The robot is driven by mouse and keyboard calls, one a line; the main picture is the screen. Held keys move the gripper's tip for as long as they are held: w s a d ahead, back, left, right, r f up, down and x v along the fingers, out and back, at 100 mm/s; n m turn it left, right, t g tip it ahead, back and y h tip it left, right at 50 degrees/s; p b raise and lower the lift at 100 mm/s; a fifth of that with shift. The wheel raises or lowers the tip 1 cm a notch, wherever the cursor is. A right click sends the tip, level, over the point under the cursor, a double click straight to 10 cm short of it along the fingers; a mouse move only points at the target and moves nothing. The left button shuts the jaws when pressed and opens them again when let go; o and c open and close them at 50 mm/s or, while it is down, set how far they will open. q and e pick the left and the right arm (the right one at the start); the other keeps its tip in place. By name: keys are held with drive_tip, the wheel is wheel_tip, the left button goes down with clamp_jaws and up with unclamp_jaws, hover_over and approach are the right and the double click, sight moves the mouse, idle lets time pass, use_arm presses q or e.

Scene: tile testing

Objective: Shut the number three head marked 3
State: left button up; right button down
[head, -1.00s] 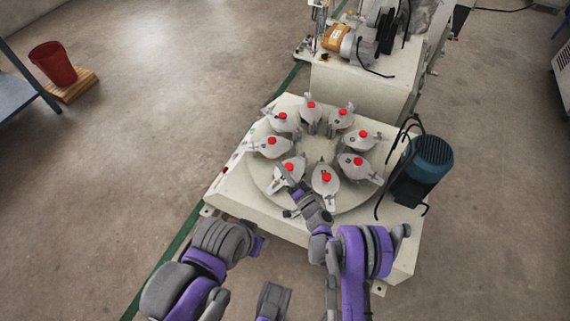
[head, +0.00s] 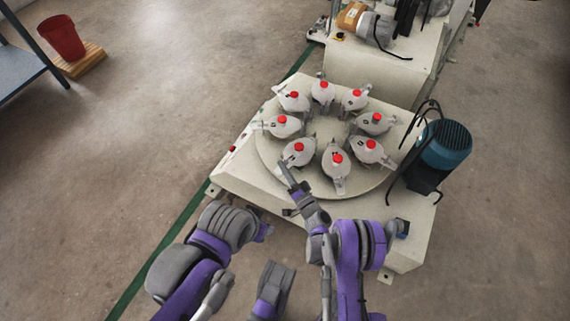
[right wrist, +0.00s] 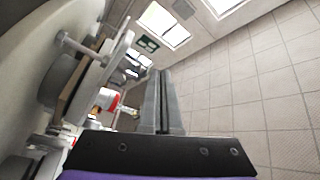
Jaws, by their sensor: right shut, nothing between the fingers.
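Several grey heads with red knobs stand in a ring on a round plate (head: 318,133) in the head view. Their small dark marks are too small to read, so I cannot tell which is 3. My right gripper (head: 285,171) is shut and empty, at the near left of the ring. Its tips are just in front and left of the nearest left head (head: 297,155). In the right wrist view its closed fingers (right wrist: 163,103) point past a red knob (right wrist: 107,98) and metal parts on the left.
The plate sits on a pale machine base (head: 240,165). A blue motor (head: 446,143) with dark cables stands at its right. A taller pale cabinet (head: 385,75) adjoins behind. A red bucket (head: 62,38) is far left. The floor left of the machine is clear.

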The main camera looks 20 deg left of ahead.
use_arm(q)
drive_tip(key=shift+f, duration=0.25)
use_arm(e)
drive_tip(key=shift+s+f, duration=0.15)
drive_tip(key=shift+f, duration=0.4)
drive_tip(key=shift+f, duration=0.1)
